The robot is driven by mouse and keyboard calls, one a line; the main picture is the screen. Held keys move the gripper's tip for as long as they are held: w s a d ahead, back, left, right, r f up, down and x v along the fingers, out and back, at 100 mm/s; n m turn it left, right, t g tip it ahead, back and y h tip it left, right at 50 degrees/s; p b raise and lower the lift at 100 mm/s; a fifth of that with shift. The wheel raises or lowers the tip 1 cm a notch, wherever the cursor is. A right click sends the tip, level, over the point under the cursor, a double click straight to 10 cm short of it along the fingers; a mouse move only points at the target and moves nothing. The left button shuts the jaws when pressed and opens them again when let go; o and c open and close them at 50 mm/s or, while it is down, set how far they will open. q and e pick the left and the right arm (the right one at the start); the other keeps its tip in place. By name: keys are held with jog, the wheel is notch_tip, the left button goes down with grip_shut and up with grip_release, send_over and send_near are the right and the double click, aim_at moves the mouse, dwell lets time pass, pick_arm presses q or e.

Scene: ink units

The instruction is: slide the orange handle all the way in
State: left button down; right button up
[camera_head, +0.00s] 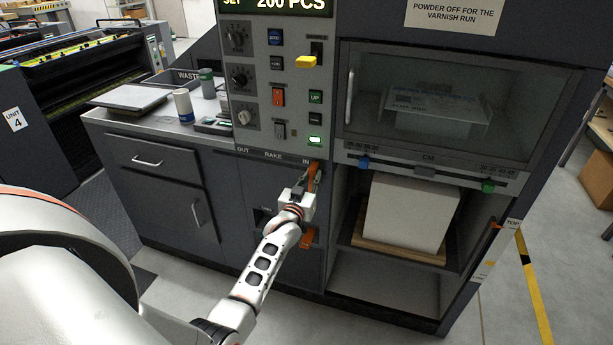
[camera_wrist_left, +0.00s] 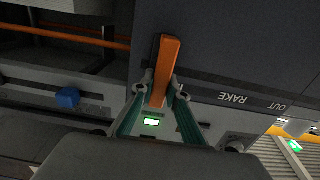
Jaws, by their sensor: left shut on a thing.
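The orange handle (camera_head: 314,176) is on the dark cabinet front, just below the "IN" end of the "OUT RAKE IN" label strip (camera_head: 272,155). It also shows in the left wrist view (camera_wrist_left: 170,58) as an upright orange bar. My left gripper (camera_head: 306,187) is shut on the handle, with one fingertip on each side of it in the left wrist view (camera_wrist_left: 161,91). In that upside-down view, "RAKE" and "OUT" read to the right of the handle, and "IN" cannot be seen. My right gripper is not in view.
The control panel (camera_head: 275,90) with knobs and switches stands above the handle. A second orange part (camera_head: 307,238) sits lower on the cabinet front. To the right is an open bay with a pale stack (camera_head: 405,213). A side counter (camera_head: 150,120) is at the left.

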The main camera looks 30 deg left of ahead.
pick_arm(q)
jog(key=shift+w+d+f, duration=0.15)
jog(key=shift+d, duration=0.8)
jog(key=c, duration=2)
grip_release()
jog(key=shift+w+d, duration=0.1)
jog(key=shift+d, duration=0.05)
jog(key=shift+o, duration=0.2)
jog(key=v, duration=1.2)
